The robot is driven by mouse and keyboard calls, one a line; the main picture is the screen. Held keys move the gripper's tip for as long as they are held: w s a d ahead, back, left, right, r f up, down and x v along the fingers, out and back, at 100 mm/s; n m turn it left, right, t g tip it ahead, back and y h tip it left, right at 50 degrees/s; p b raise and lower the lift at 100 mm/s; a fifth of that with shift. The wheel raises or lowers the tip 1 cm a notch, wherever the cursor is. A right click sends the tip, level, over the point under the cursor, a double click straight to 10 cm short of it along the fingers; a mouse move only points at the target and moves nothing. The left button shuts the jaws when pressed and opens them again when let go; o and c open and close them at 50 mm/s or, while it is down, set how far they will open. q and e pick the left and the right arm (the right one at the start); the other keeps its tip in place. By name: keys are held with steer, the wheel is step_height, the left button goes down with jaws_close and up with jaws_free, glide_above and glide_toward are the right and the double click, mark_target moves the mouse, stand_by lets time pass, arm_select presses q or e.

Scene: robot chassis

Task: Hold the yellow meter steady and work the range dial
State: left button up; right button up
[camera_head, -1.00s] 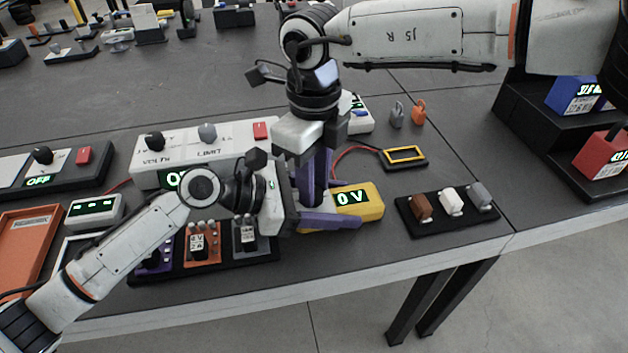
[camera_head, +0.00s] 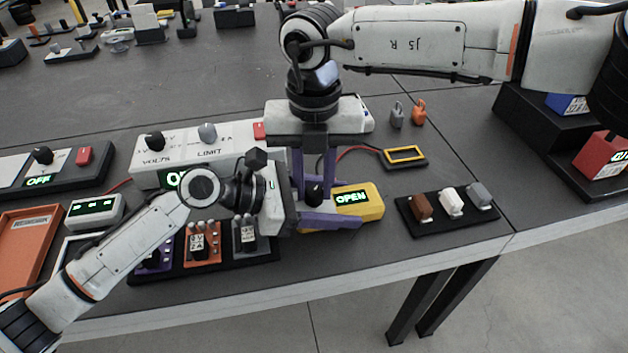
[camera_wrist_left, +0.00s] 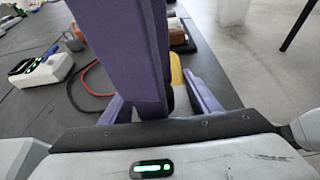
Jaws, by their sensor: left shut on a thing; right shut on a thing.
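The yellow meter (camera_head: 372,206) lies near the table's front edge, and its green display reads OPEN. It also shows in part in the left wrist view (camera_wrist_left: 177,72), behind the purple fingers. My left gripper (camera_head: 335,208) comes in from the left, its purple fingers shut on the meter's body. My right gripper (camera_head: 314,188) points straight down over the meter's left part, one purple finger on each side of the black range dial (camera_head: 314,193), shut on it. The fingers hide the dial's edges and much of the meter's left end.
A white supply unit (camera_head: 160,176) stands behind my left gripper. A black rack (camera_head: 208,258) with several small modules lies in front of it. Right of the meter are a tray of plugs (camera_head: 450,226) and a yellow-framed block (camera_head: 404,155). A red lead (camera_head: 350,150) runs behind the meter.

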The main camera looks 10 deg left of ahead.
mark_target(314, 191)
arm_select(q)
steer(key=shift+f, duration=0.1)
arm_select(e)
steer(key=shift+m, duration=1.9)
steer(key=o, duration=0.8)
steer(key=shift+c, duration=0.2)
steer(key=shift+r, duration=0.1)
step_height(314, 191, up, 12)
arm_select(q)
steer(key=o, duration=1.3)
